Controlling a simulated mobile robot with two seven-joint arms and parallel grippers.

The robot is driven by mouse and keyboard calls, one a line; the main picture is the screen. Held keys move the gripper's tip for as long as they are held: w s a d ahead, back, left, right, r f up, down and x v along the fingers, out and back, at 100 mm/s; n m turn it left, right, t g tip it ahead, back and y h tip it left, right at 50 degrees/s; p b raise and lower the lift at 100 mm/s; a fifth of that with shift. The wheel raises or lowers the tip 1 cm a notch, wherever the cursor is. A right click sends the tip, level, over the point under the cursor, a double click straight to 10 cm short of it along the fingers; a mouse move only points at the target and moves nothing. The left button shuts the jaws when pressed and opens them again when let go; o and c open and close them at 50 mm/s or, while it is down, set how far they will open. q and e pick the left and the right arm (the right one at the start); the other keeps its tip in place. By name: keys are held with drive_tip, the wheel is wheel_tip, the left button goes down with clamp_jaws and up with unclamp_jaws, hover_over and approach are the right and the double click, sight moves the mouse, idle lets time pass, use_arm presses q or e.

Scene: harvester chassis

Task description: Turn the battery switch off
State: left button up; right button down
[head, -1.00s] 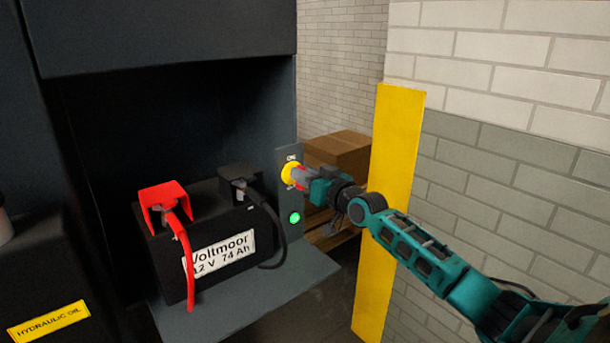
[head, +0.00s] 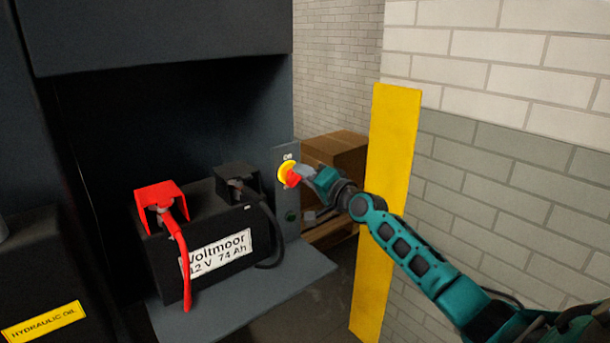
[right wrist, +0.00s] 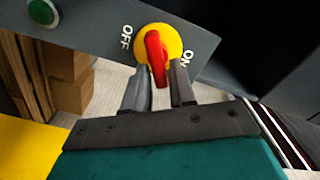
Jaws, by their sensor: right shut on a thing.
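The battery switch is a yellow disc (head: 284,170) with a red handle (head: 293,179) on a grey panel beside the battery. In the right wrist view the red handle (right wrist: 155,57) stands on the yellow disc (right wrist: 173,41), with OFF printed to its left and ON to its right. My right gripper (head: 299,176) is at the switch, its two fingers (right wrist: 159,90) shut on the handle's near end. The round indicator (head: 291,215) below the switch is dark green and looks unlit. My left gripper is out of view.
A black battery (head: 200,240) with red and black terminal covers and cables sits on a tray left of the panel. A yellow post (head: 388,200) stands close to my right arm. Cardboard boxes (head: 337,158) are behind the panel.

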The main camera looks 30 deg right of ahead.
drive_tip(key=shift+d+f+m+p, duration=0.1)
drive_tip(key=shift+f+m+p, duration=0.15)
drive_tip(key=shift+m, duration=1.25)
drive_tip(key=shift+f+m+p, duration=0.15)
drive_tip(key=shift+m+p, duration=0.05)
drive_tip(key=shift+m, duration=1.6)
drive_tip(key=c, duration=1.1)
unclamp_jaws()
drive_tip(key=shift+s+d, duration=0.15)
drive_tip(key=shift+s, duration=2)
drive_tip(key=shift+s+d, duration=0.2)
drive_tip(key=shift+s, duration=1.95)
drive_tip(key=shift+s+d, duration=0.15)
drive_tip(key=shift+s, duration=2)
